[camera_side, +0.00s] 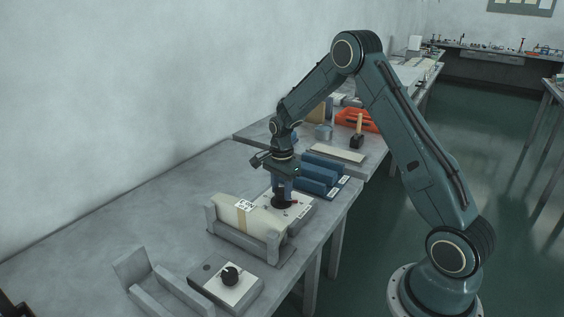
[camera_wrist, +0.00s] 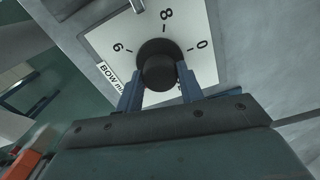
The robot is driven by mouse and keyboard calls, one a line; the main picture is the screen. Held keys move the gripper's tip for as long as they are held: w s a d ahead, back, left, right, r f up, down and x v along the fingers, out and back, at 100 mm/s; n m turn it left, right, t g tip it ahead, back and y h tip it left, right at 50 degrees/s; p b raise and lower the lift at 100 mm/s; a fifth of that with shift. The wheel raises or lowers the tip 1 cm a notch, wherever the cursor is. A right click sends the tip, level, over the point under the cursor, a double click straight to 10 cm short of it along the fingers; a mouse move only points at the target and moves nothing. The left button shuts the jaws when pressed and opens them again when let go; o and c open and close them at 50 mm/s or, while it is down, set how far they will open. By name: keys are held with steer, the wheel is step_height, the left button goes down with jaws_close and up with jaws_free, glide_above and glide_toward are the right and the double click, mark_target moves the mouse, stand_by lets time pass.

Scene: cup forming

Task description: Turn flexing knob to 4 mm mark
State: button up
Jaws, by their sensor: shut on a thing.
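A black round knob (camera_wrist: 158,72) stands on a white dial plate (camera_wrist: 113,42) in the wrist view. The plate reads 6, 8 and 0, with a label starting "BOW m"; the rest is hidden by my gripper. I cannot see the 4 mark or a clear pointer. My gripper (camera_wrist: 160,84) is shut on the knob, with one blue finger on each side. In the side view my gripper (camera_side: 283,188) points down over the knob's dark base (camera_side: 282,204) on the pale plate (camera_side: 266,209).
A cream block with a tan band (camera_side: 232,217) sits in a grey holder left of the plate. A second black knob (camera_side: 230,275) stands on a box in front. Blue blocks (camera_side: 318,172) lie behind, with a mallet (camera_side: 358,135) and orange tray (camera_side: 362,122) farther back.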

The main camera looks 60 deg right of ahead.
mark_target(281, 190)
steer(key=shift+m, duration=0.4)
steer(key=o, duration=1)
steer(key=shift+r, duration=0.15)
step_height(281, 190, up, 14)
steer(key=shift+f, duration=0.2)
steer(key=shift+r, duration=0.1)
